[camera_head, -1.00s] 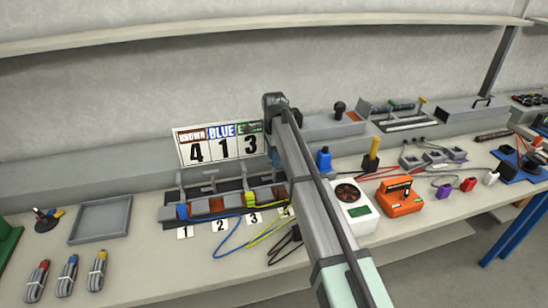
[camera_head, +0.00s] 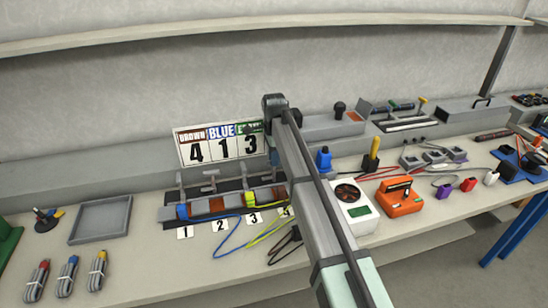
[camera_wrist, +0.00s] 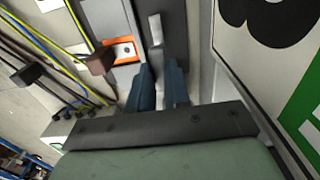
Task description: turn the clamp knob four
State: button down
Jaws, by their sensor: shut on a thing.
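In the wrist view my gripper (camera_wrist: 158,75) has two dark blue fingers closed around a narrow grey clamp knob (camera_wrist: 155,28). The knob's upper part stands out beyond the fingertips. In the head view the terminal strip (camera_head: 205,209) has numbered slots, and the label 4 (camera_head: 286,211) is partly covered by my arm. My gripper and the clamp at slot four are hidden behind my arm there.
A sign (camera_head: 220,144) reading brown 4, blue 1, green 3 stands behind the strip. A white fan box (camera_head: 357,212) and an orange device (camera_head: 398,197) stand right of my arm. A grey tray (camera_head: 101,220) is at the left. Yellow and blue wires (camera_wrist: 50,50) run near my gripper.

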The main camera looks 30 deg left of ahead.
jog(key=shift+n, duration=0.4)
jog(key=n, duration=1.3)
jog(key=shift+n, duration=2)
jog(key=c, duration=1.1)
grip_release()
jog(key=shift+r, duration=0.1)
